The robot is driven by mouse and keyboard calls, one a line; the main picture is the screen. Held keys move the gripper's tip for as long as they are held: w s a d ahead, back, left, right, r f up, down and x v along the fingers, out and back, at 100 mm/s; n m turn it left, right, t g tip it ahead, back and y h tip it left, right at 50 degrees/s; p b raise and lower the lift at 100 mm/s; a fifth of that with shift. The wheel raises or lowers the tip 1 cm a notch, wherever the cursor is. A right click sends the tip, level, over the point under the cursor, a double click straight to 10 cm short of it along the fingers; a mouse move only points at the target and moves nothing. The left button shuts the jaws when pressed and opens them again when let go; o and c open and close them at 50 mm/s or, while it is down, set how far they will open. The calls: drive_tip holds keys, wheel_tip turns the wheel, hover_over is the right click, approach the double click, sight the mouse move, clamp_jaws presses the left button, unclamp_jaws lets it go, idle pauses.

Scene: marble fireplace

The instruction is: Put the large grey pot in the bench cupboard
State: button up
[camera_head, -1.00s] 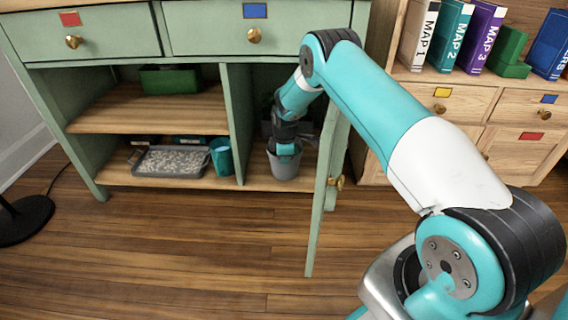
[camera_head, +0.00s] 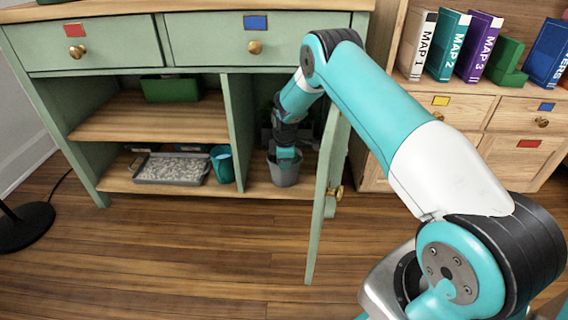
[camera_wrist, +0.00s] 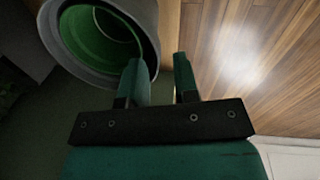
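The large grey pot (camera_head: 284,175) stands upright, or nearly so, in the right compartment of the green bench cupboard (camera_head: 240,130), close to the front edge of the bottom shelf. Whether its base touches the shelf is hard to tell. In the wrist view the pot (camera_wrist: 148,25) is at upper left, with a green interior. My gripper (camera_head: 286,152) reaches down to the pot's rim from above. In the wrist view my gripper (camera_wrist: 160,75) has one finger over the rim's inside and one outside, with the wall between them. The cupboard door (camera_head: 322,210) stands open toward me.
A shelf divider (camera_head: 239,130) is left of the pot. The left compartment holds a grey tray of pebbles (camera_head: 170,169), a teal cup (camera_head: 222,165) and a green box (camera_head: 170,88). My arm passes close to the open door. The floor in front is clear.

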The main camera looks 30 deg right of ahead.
drive_tip(key=s+a+r+m+y+p, duration=0.1)
drive_tip(key=s+a+r, duration=0.4)
drive_tip(key=r, duration=0.4)
drive_tip(key=s+a+r+m+y, duration=0.1)
drive_tip(key=s+a+r, duration=0.3)
drive_tip(key=a+r, duration=0.4)
drive_tip(key=s+a+r+m+y+p, duration=0.1)
drive_tip(key=s+a+r, duration=0.35)
drive_tip(key=r, duration=0.65)
drive_tip(key=s+a+r+m, duration=0.1)
drive_tip(key=s+a+r, duration=0.1)
drive_tip(key=s, duration=0.6)
drive_tip(key=s+a+r+g+y, duration=0.1)
drive_tip(key=s+a+r, duration=0.2)
drive_tip(key=s, duration=0.6)
drive_tip(key=s+a+r+m, duration=0.1)
drive_tip(key=s+a+r, duration=0.1)
drive_tip(key=s, duration=0.7)
drive_tip(key=shift+a+r+m+y, duration=0.25)
drive_tip(key=shift+r+m+y, duration=0.05)
drive_tip(key=shift+r+y, duration=0.15)
